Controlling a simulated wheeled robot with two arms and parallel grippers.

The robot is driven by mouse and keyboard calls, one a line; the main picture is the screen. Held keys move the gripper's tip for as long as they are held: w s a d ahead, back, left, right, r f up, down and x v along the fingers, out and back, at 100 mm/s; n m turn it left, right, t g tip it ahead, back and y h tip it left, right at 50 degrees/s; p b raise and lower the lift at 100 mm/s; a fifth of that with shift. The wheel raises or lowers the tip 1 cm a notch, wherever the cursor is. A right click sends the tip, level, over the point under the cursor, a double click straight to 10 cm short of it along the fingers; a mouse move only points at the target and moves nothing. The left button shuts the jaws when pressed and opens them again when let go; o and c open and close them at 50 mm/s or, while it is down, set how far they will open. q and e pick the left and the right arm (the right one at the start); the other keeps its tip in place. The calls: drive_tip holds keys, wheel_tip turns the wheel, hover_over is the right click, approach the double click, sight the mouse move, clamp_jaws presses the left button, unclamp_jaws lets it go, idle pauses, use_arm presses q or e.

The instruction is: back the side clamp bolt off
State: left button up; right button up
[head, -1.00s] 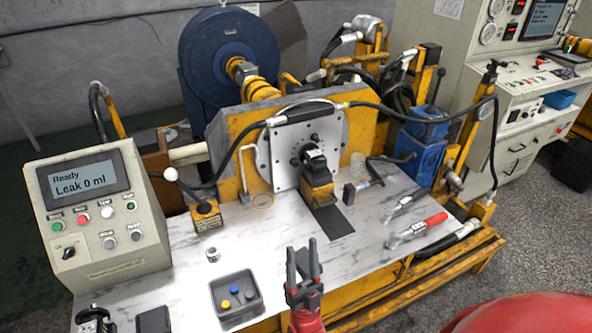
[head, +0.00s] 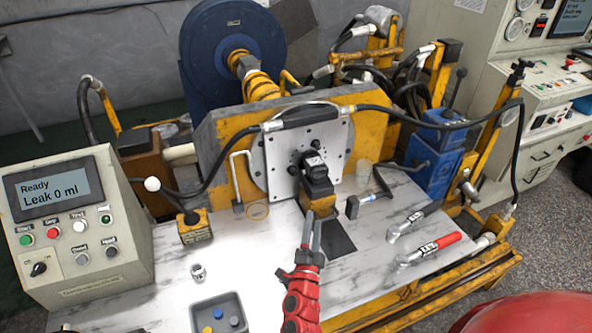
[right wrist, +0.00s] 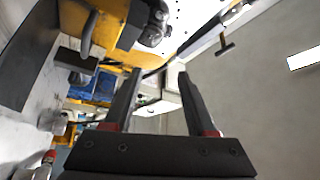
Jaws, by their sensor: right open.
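The black hydraulic motor (head: 313,160) sits against the white mounting plate (head: 278,160), with a yellow clamp block (head: 320,194) under its front. I cannot make out the side clamp bolt for certain. My right gripper (head: 314,222) is open and empty, just in front of the clamp block, its fingers pointing up toward it. In the right wrist view, the two spread fingers of my right gripper (right wrist: 160,74) have nothing between them. The motor (right wrist: 156,22) and yellow block (right wrist: 104,28) show beyond them, upper left. My left gripper is not in view.
A hammer-like tool (head: 368,200) and two wrenches, one with a red grip (head: 436,245), lie on the right. A grey tray (head: 218,312) and control box (head: 80,228) stand on the left. A black hose (head: 395,112) arches over the plate.

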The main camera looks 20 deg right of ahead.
drive_tip(key=w+a+f+m+y, duration=0.1)
drive_tip(key=w+a+f+y, duration=0.1)
drive_tip(key=w+a+y, duration=0.25)
drive_tip(key=p, duration=0.2)
approach(293, 175)
drive_tip(key=shift+g+h, duration=0.35)
drive_tip(key=shift+g, duration=0.05)
drive_tip(key=x, duration=0.2)
drive_tip(key=b+x, duration=0.1)
drive_tip(key=x, duration=0.4)
drive_tip(key=shift+w+a+r+b, duration=0.2)
drive_tip(key=shift+a+r+b, duration=0.1)
drive_tip(key=shift+b, duration=0.05)
drive_tip(key=shift+w+d, duration=0.25)
drive_tip(key=shift+w, duration=0.3)
drive_tip(key=shift+w+d+r, duration=0.1)
drive_tip(key=shift+w+r, duration=0.05)
drive_tip(key=shift+w, duration=0.1)
drive_tip(key=shift+c, duration=0.2)
clamp_jaws()
